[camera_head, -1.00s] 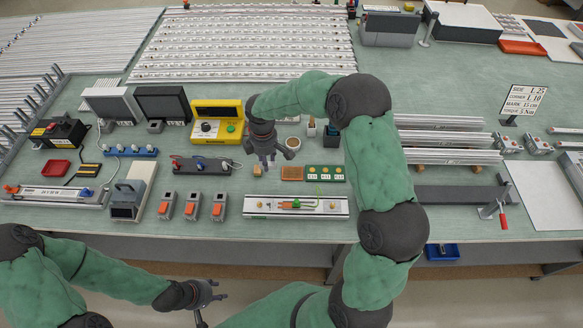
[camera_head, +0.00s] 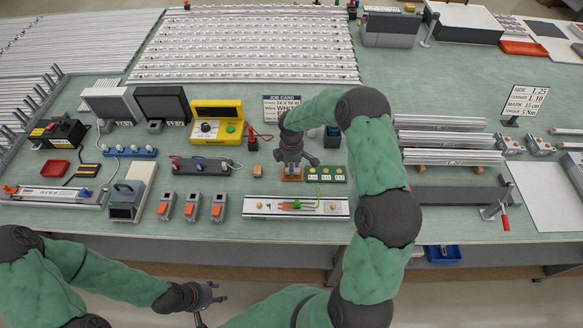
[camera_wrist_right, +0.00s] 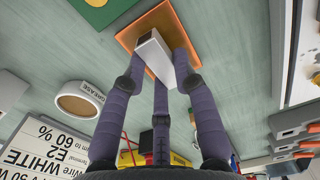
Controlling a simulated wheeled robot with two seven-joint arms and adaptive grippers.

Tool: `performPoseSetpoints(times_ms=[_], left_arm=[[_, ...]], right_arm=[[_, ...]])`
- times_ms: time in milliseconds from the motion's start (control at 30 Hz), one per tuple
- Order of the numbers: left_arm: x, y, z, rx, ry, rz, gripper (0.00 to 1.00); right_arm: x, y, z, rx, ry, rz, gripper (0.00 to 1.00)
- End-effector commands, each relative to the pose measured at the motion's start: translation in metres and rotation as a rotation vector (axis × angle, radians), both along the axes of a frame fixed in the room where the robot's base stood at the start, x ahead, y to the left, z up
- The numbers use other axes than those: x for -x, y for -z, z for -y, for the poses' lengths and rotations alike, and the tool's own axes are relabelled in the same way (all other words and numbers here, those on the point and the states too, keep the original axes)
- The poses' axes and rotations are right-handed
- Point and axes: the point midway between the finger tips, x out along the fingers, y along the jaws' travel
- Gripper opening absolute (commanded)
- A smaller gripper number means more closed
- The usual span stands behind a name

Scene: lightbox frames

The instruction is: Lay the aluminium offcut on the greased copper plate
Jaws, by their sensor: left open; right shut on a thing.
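My right gripper (camera_head: 292,163) is shut on the aluminium offcut (camera_wrist_right: 152,55), a pale silvery block. In the right wrist view the fingers hold it over the orange-brown copper plate (camera_wrist_right: 182,28). I cannot tell whether the offcut touches the plate. In the head view the gripper covers much of the plate (camera_head: 299,179) and hides the offcut. My left gripper (camera_head: 210,292) is open and empty, in front of the bench's near edge.
A green board with yellow dots (camera_head: 326,174) lies right of the plate. The white wiring fixture (camera_head: 262,206) is in front. The grease pot (camera_wrist_right: 78,104) and job card (camera_head: 281,108) are behind the gripper.

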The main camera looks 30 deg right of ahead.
Motion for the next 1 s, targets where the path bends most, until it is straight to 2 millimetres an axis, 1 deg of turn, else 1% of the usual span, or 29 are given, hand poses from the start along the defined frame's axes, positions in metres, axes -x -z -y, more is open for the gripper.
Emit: performPoseSetpoints(times_ms=[67,267,433,467,500,533,867,1000], left_arm=[[0.0,0.001,0.0,0.0,0.0,0.0,0.43],[0.0,0.0,0.0,0.0,0.0,0.0,0.43],[0.0,0.004,0.0,0.0,0.0,0.0,0.43],[0.0,0.003,0.0,0.0,0.0,0.0,0.43],[0.0,0.003,0.0,0.0,0.0,0.0,0.43],[0.0,0.003,0.0,0.0,0.0,0.0,0.43],[0.0,0.002,0.0,0.0,0.0,0.0,0.43],[0.0,-0.001,0.0,0.0,0.0,0.0,0.43]], right_arm=[[-0.001,0.005,0.0,0.001,0.001,0.002,0.07],[-0.001,0.004,0.0,0.002,0.001,0.003,0.07],[-0.001,0.009,0.0,0.001,0.001,0.002,0.07],[-0.001,0.008,0.0,0.001,0.001,0.002,0.37],[-0.001,0.008,0.0,0.001,0.001,0.002,0.48],[-0.001,0.008,0.0,0.001,0.001,0.002,0.52],[-0.001,0.007,0.0,0.001,0.001,0.002,0.52],[-0.002,-0.003,0.001,0.002,0.001,0.005,0.52]])
